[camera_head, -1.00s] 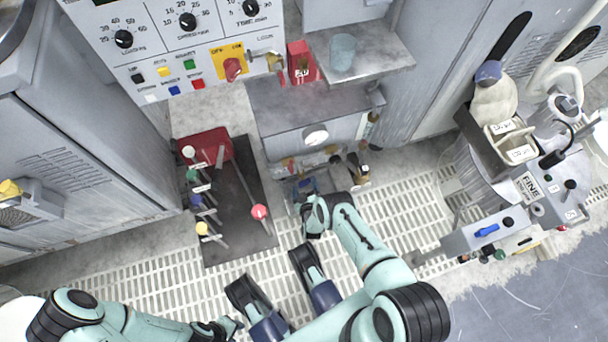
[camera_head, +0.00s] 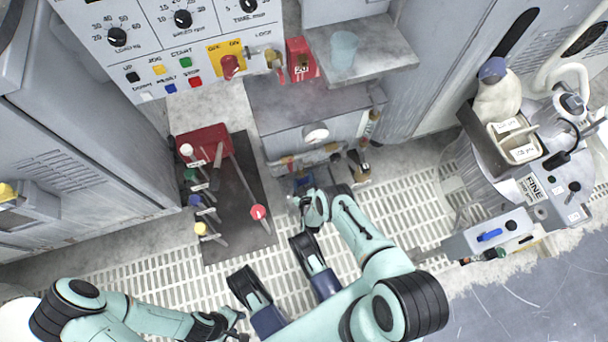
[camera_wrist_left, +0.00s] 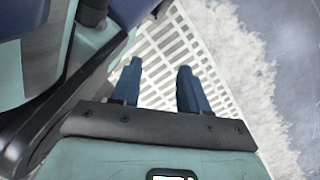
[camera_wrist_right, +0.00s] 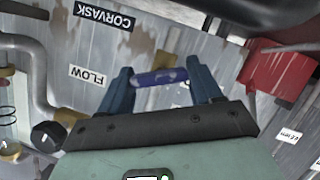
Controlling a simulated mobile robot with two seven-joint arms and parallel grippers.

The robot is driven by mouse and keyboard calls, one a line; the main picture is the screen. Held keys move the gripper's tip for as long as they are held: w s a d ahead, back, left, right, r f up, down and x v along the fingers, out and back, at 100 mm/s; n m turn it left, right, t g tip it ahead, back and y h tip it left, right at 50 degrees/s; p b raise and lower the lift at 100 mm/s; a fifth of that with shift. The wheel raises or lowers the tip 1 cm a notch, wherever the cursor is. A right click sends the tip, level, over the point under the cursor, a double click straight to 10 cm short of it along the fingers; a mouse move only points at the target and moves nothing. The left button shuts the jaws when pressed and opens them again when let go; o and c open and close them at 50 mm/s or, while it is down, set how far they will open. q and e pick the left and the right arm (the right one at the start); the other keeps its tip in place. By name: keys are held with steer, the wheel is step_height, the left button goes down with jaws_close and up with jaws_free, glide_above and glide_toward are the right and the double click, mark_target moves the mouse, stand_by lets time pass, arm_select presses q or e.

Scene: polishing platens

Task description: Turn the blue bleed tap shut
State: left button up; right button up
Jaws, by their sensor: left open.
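A blue tap handle (camera_wrist_right: 158,77) lies crosswise between the fingertips of my right gripper (camera_wrist_right: 160,82) in the right wrist view. The fingers are apart, one at each end of the handle; I cannot tell whether they touch it. In the head view my right gripper (camera_head: 308,203) is low in front of the grey cabinet, by a small blue part (camera_head: 303,184), and partly hides the fittings there. My left gripper (camera_wrist_left: 160,80) is open and empty above the slatted floor; in the head view it is at the bottom (camera_head: 236,326).
Pipes (camera_wrist_right: 38,80), a FLOW label (camera_wrist_right: 90,75) and a red part (camera_wrist_right: 280,72) surround the handle. A dark tray (camera_head: 240,205) with several coloured-knob levers lies to the left. Another blue handle (camera_head: 489,235) is on the machine at right. The grated floor (camera_head: 410,215) between is clear.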

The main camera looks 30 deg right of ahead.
steer(key=shift+d+m+y+p, duration=0.15)
steer(key=shift+m+y+p, duration=0.35)
steer(key=shift+m, duration=0.5)
arm_select(q)
steer(key=shift+w+d+r+t, duration=0.1)
steer(key=shift+w+r+t, duration=0.25)
steer(key=shift+w, duration=0.45)
arm_select(e)
steer(key=shift+m+y, duration=0.7)
steer(key=shift+m, duration=0.1)
steer(key=o, duration=1)
steer(key=shift+c, duration=0.2)
